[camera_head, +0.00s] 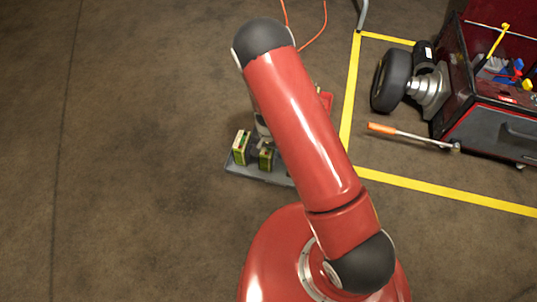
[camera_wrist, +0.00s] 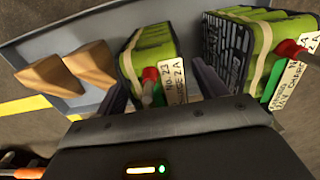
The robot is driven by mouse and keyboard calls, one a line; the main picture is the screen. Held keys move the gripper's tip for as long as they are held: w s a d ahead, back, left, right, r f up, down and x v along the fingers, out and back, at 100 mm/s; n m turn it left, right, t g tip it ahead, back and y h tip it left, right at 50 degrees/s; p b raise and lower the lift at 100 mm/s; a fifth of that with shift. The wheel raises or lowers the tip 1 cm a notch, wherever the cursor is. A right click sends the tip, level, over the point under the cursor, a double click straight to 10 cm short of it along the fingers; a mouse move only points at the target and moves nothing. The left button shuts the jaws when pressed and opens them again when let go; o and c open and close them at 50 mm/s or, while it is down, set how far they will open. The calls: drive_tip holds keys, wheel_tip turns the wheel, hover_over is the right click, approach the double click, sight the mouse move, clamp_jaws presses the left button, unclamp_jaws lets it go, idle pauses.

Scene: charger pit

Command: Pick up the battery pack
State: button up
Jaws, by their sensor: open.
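Two green battery packs with cream straps stand on a grey tray (camera_head: 232,168). In the wrist view the smaller battery pack (camera_wrist: 156,50) has red and green terminals and a white label. It stands between the fingers of my gripper (camera_wrist: 160,82), one finger on each side. My gripper is open, and I cannot tell whether a finger touches the pack. The larger battery pack (camera_wrist: 262,42) stands to the right, outside the right finger. In the head view the packs (camera_head: 241,147) show left of my arm, which hides most of my gripper and part of the tray.
Two wooden blocks (camera_wrist: 92,62) lie on the tray left of the smaller pack. In the head view a red tool cart (camera_head: 490,110), a wheel (camera_head: 391,80) and an orange-handled tool (camera_head: 412,135) are at the right, within yellow floor lines. The floor at left is clear.

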clamp_jaws()
drive_tip(key=shift+r, duration=0.1)
idle(0.3)
drive_tip(key=shift+r, duration=0.1)
